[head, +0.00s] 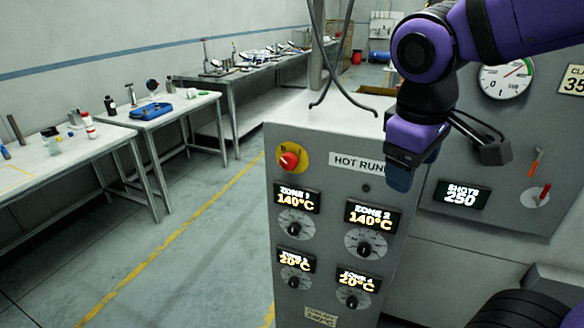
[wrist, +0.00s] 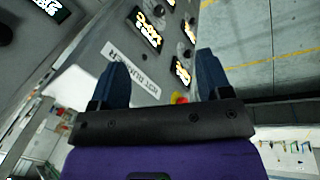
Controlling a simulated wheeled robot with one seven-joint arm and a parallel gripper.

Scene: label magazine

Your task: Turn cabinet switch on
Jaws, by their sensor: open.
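The grey cabinet (head: 350,128) carries a red rotary switch (head: 289,161) on a yellow round plate at the upper left of its front. The red knob also shows small in the wrist view (wrist: 180,99), partly hidden behind my gripper. My gripper (head: 398,180) is to the right of the switch, in front of the HOT RUNNER label (head: 355,163), and apart from the switch. In the wrist view my gripper (wrist: 162,75) has its two blue fingers spread with nothing between them.
Below the switch are several zone displays (head: 297,198) with black dials (head: 295,225). A second panel (head: 500,145) with a gauge (head: 506,77) stands at right. Floor (head: 190,260) left of the cabinet is clear.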

